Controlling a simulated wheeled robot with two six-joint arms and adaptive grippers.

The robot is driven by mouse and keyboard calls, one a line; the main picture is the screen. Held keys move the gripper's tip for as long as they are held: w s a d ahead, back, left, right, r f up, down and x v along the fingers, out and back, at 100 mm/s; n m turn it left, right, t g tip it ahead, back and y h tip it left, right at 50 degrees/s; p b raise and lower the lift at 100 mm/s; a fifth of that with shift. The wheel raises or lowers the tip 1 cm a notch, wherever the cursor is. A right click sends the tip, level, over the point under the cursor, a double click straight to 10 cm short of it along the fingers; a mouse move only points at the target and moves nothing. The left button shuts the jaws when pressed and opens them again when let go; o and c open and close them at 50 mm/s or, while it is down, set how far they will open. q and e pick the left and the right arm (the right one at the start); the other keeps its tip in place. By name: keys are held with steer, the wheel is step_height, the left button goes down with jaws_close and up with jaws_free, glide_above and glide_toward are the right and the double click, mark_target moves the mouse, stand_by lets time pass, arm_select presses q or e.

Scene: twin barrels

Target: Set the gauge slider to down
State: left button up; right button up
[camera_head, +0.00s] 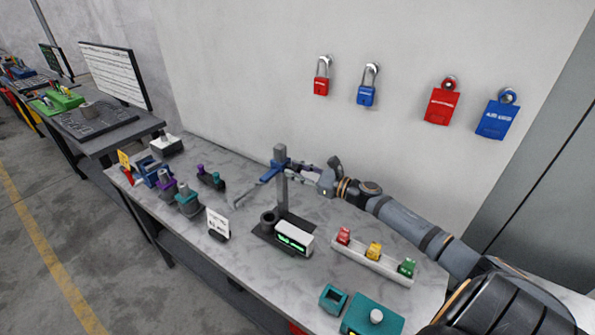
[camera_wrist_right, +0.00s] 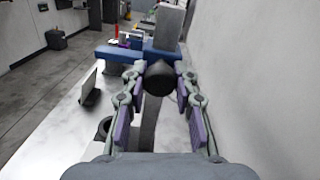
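The height gauge stands on the marble-topped bench, with an upright grey post (camera_head: 282,182) on a dark base that has a green-lit display (camera_head: 294,238). Its blue slider (camera_head: 272,174) sits high on the post, a little below the top. In the right wrist view the blue slider (camera_wrist_right: 118,52) spans the post and a dark round knob (camera_wrist_right: 160,78) sticks out towards me. My right gripper (camera_wrist_right: 160,88) is open, its purple-padded fingers on either side of the knob. I cannot tell whether they touch it. My left gripper is in neither view.
A rail with red, yellow and green pieces (camera_head: 374,252) lies right of the gauge. A white sign (camera_head: 218,224) and several small fixtures (camera_head: 188,202) stand left of it. Teal boxes (camera_head: 372,318) are at the front. The wall with hanging padlocks (camera_head: 366,95) is close behind my right arm.

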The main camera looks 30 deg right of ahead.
jaws_close()
steer(key=shift+f, duration=0.1)
step_height(320, 180, down, 8)
steer(key=b, duration=0.8)
steer(key=shift+f, duration=0.15)
steer(key=o, duration=0.8)
jaws_free()
steer(key=shift+r, duration=0.2)
